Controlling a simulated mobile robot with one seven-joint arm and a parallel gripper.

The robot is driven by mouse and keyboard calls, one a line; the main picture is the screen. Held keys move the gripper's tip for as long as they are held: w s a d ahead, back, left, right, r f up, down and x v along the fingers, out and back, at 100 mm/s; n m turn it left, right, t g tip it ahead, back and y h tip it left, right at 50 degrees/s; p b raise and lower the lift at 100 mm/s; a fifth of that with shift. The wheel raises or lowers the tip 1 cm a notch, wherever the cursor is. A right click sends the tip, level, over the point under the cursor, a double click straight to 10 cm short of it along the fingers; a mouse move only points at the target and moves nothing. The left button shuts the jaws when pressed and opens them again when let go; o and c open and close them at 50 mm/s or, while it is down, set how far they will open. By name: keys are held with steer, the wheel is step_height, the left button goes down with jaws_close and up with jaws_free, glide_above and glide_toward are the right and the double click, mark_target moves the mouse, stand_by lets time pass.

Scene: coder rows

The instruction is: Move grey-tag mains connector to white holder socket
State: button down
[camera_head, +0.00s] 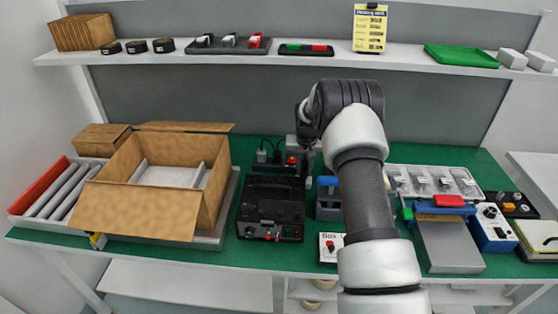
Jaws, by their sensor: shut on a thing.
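My gripper (302,148) is at the back of the green bench, beyond my arm and mostly hidden by it. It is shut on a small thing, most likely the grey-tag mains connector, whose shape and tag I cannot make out. The gripper is just above and to the right of a black socket block (267,166) with dark plugs, cables and a red part. I cannot tell whether the held thing touches that block. A pale tray (402,170) with several grey-and-white fittings stands at the right; I cannot tell which thing is the white holder socket.
An open cardboard box (133,211) fills the left of the bench. A black case (270,208) stands in the middle, a blue-and-white meter (491,226) at the right. A shelf (330,53) runs above, holding a black rack (228,46) and a green tray (461,55).

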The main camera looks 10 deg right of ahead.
steer(key=shift+f+b, duration=0.3)
steer(key=shift+b, duration=0.15)
stand_by(0.3)
steer(key=c, duration=1.5)
jaws_free()
